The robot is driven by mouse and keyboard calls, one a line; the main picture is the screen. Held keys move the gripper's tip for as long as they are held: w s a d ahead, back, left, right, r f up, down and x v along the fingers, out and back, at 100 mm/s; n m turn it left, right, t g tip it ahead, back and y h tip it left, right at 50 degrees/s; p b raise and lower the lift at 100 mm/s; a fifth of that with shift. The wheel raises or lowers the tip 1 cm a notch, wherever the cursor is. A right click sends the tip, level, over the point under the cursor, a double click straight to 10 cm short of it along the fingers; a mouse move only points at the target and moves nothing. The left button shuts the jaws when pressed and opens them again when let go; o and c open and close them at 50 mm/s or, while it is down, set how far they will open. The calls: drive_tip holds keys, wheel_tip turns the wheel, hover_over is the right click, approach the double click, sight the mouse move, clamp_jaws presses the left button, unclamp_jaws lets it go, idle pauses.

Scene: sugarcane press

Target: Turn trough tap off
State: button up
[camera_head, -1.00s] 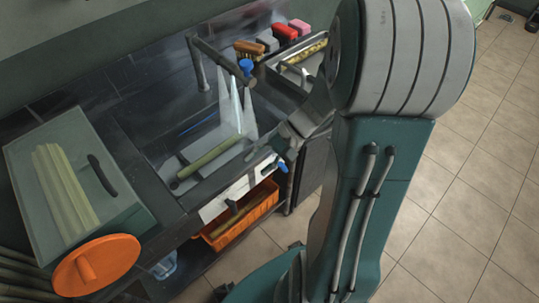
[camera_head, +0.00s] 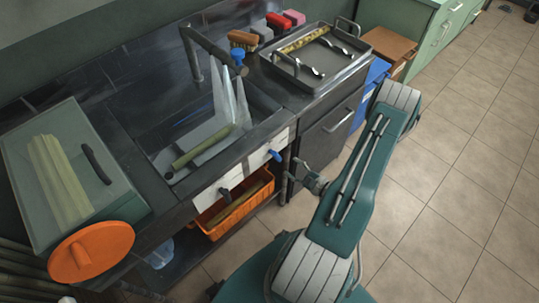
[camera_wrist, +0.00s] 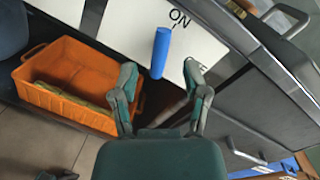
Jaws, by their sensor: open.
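A blue lever (camera_head: 274,155) sticks out of the white front panel (camera_head: 250,165) below the trough (camera_head: 262,105). In the wrist view the blue lever (camera_wrist: 161,52) hangs beneath the word ON, with another, partly hidden marking to its right. Pale streams (camera_head: 228,100) come down into the trough under a grey pipe spout that has a blue knob (camera_head: 238,57). My gripper (camera_head: 312,180) is low, in front of the cabinet, right of the lever. In the wrist view my open gripper (camera_wrist: 160,78) has its fingers on either side of the lever's line; contact is not clear.
A black lever (camera_head: 224,192) sits left on the same panel. An orange crate (camera_head: 236,205) stands on the shelf below. A green stalk (camera_head: 203,147) lies in the trough. A metal tray (camera_head: 318,55) is on the counter. Tiled floor to the right is clear.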

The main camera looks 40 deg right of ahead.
sight(279, 159)
drive_tip(key=w+f, duration=0.1)
drive_tip(key=w, duration=0.2)
drive_tip(key=w+m+h, duration=0.1)
drive_tip(key=w, duration=0.2)
drive_tip(key=w+f+h, duration=0.1)
drive_tip(key=w, duration=0.2)
drive_tip(key=shift+w+a+f+m, duration=0.15)
drive_tip(key=shift+w+f+m, duration=0.1)
drive_tip(key=shift+f+m, duration=0.05)
